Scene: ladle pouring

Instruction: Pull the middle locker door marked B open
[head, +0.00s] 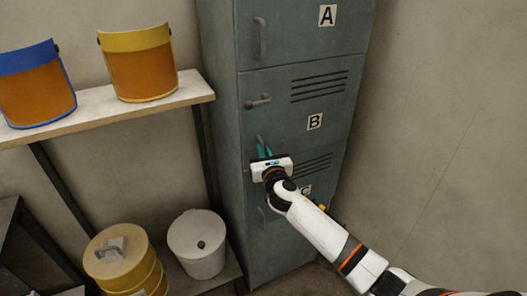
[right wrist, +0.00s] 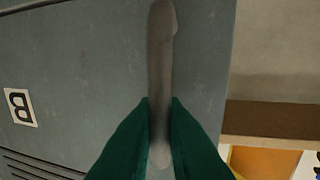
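The grey locker's middle door (head: 285,122) carries a B label (head: 314,121) and looks flush with the locker front. A lever (head: 258,101) lies horizontal on its upper left. Below it, an upright bar handle (head: 259,140) sits at the door's lower left. My right gripper (head: 265,150) is at this handle. In the right wrist view, its green fingers (right wrist: 160,105) lie on both sides of the bar handle (right wrist: 160,50) and look closed on it. The B label (right wrist: 20,107) shows sideways there. My left gripper is not in view.
Door A (head: 295,30) is above and door C (head: 285,235) below, partly behind my right arm. A shelf (head: 110,112) with two face shields stands at the left, with a yellow can (head: 125,265) and white bin (head: 197,250) lower down. A wall is at the right.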

